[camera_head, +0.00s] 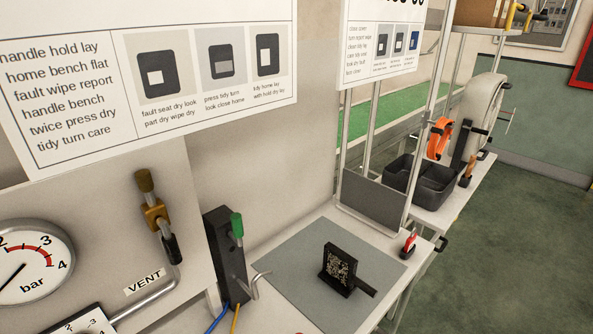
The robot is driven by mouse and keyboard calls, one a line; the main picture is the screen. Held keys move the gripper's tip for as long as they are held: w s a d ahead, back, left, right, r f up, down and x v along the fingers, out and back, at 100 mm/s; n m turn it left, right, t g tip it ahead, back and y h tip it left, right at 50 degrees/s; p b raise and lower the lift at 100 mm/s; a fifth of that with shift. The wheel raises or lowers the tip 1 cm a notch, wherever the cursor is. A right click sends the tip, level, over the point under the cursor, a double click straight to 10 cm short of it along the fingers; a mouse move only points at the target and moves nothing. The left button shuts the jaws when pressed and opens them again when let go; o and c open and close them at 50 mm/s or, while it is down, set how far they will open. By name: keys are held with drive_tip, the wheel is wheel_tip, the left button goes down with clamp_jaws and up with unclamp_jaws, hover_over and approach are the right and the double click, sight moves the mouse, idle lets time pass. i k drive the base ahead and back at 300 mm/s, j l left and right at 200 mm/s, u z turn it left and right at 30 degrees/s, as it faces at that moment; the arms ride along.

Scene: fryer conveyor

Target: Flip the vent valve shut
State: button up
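The vent valve (155,214) has a brass-coloured body and is on the grey panel at the left, above a label reading VENT (145,281). A brown-tipped stem (145,182) points up from the body, leaning slightly left. A black sleeve-like piece (172,249) lies below the body, in line with the bent metal pipe (150,300). I cannot tell from this view whether the valve is open or shut. My gripper is not in view.
A pressure gauge (30,262) is left of the valve. A black box (225,260) with a green-tipped lever (237,225) stands to its right. A black coded block (339,270) sits on a grey mat (300,250). Signs hang above.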

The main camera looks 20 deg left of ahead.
sight(169, 243)
drive_tip(key=k+u, duration=0.1)
drive_tip(key=u, duration=0.25)
drive_tip(key=j+u, duration=0.1)
drive_tip(key=u, duration=0.3)
drive_tip(key=k+j+u, duration=0.1)
drive_tip(key=u, duration=0.25)
drive_tip(key=l+u, duration=0.15)
drive_tip(key=u, duration=0.2)
drive_tip(key=i+l+u, duration=0.1)
drive_tip(key=u, duration=0.3)
drive_tip(key=k+l+u, duration=0.3)
drive_tip(key=i+j, duration=0.25)
drive_tip(key=j, duration=0.15)
